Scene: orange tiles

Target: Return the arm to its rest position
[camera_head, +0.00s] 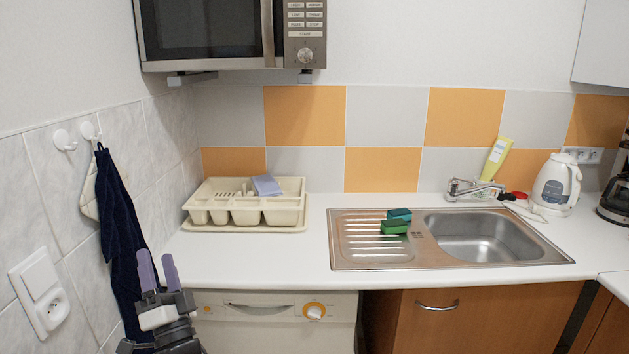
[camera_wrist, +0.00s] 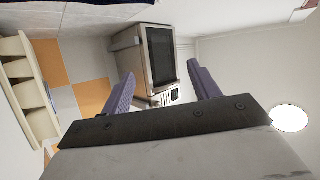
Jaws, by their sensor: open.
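My gripper (camera_head: 161,272) is at the lower left of the head view, in front of the counter's left end and the dark blue towel (camera_head: 124,226). Its two purple fingers point up and stand apart with nothing between them. In the wrist view my gripper (camera_wrist: 160,92) also shows spread, empty fingers. Beyond them the wrist view shows the microwave (camera_wrist: 146,57), apart from the fingers. The lower part of my arm is cut off by the bottom edge of the head view.
A cream cutlery tray (camera_head: 240,218) stands on the counter (camera_head: 255,262) near my gripper. A dishwasher (camera_head: 270,330) is below it. A sink (camera_head: 450,240) with two sponges (camera_head: 396,222) is to the right. A kettle (camera_head: 556,184) stands at far right. The counter's front left is clear.

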